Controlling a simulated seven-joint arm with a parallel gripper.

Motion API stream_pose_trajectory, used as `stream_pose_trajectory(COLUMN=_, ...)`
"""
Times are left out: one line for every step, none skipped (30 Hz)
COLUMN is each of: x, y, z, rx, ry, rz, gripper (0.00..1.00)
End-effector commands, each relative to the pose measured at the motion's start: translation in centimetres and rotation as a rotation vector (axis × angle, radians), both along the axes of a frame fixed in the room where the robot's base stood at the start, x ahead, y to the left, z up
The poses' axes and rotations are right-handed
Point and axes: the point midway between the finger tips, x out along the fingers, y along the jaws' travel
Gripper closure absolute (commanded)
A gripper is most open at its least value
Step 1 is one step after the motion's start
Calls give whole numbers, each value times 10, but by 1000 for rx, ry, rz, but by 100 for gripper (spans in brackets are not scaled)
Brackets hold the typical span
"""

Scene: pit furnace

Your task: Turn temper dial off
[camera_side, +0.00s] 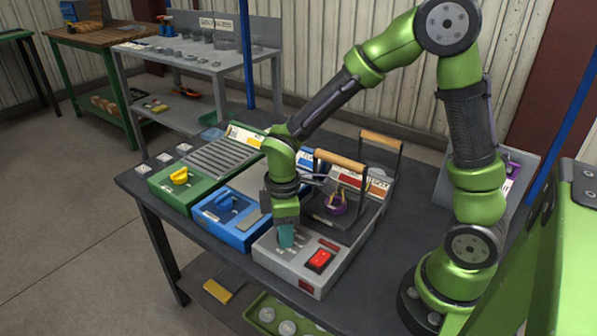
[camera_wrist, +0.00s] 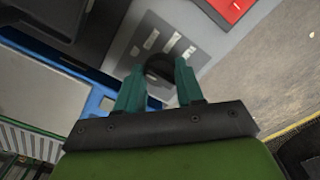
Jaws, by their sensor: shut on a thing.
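The temper dial (camera_wrist: 158,66) is a dark round knob on a grey control panel with pale label marks around it, in the wrist view. My gripper (camera_wrist: 158,78) has its two teal fingers on either side of the dial, shut on it. In the side view my gripper (camera_side: 286,238) points down onto the front panel of the grey unit (camera_side: 275,262), and it hides the dial there. The dial's pointer direction cannot be made out.
A red rocker switch (camera_side: 319,261) sits right of my gripper on the same unit. A blue unit (camera_side: 228,218) and a green unit with a yellow knob (camera_side: 180,176) stand to the left.

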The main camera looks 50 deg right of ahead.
Motion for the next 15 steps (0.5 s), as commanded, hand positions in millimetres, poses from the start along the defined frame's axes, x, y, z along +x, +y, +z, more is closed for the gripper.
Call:
stream_pose_trajectory(x=0, y=0, z=1, rx=-1, ry=-2, rz=4, gripper=93)
stream_pose_trajectory(x=0, y=0, z=1, rx=-1, ry=-2, rz=6, gripper=93)
stream_pose_trajectory(x=0, y=0, z=1, rx=-1, ry=-2, rz=8, gripper=93)
stream_pose_trajectory(x=0, y=0, z=1, rx=-1, ry=-2, rz=8, gripper=93)
stream_pose_trajectory(x=0, y=0, z=1, rx=-1, ry=-2, rz=9, gripper=93)
stream_pose_trajectory(x=0, y=0, z=1, rx=-1, ry=-2, rz=9, gripper=93)
stream_pose_trajectory(x=0, y=0, z=1, rx=-1, ry=-2, rz=9, gripper=93)
stream_pose_trajectory(x=0, y=0, z=1, rx=-1, ry=-2, rz=9, gripper=93)
stream_pose_trajectory(x=0, y=0, z=1, rx=-1, ry=-2, rz=9, gripper=93)
stream_pose_trajectory(x=0, y=0, z=1, rx=-1, ry=-2, rz=9, gripper=93)
stream_pose_trajectory(x=0, y=0, z=1, rx=-1, ry=-2, rz=9, gripper=93)
stream_pose_trajectory(x=0, y=0, z=1, rx=-1, ry=-2, rz=9, gripper=94)
stream_pose_trajectory(x=0, y=0, z=1, rx=-1, ry=-2, rz=9, gripper=60)
stream_pose_trajectory(x=0, y=0, z=1, rx=-1, ry=-2, rz=9, gripper=55)
stream_pose_trajectory(x=0, y=0, z=1, rx=-1, ry=-2, rz=9, gripper=49)
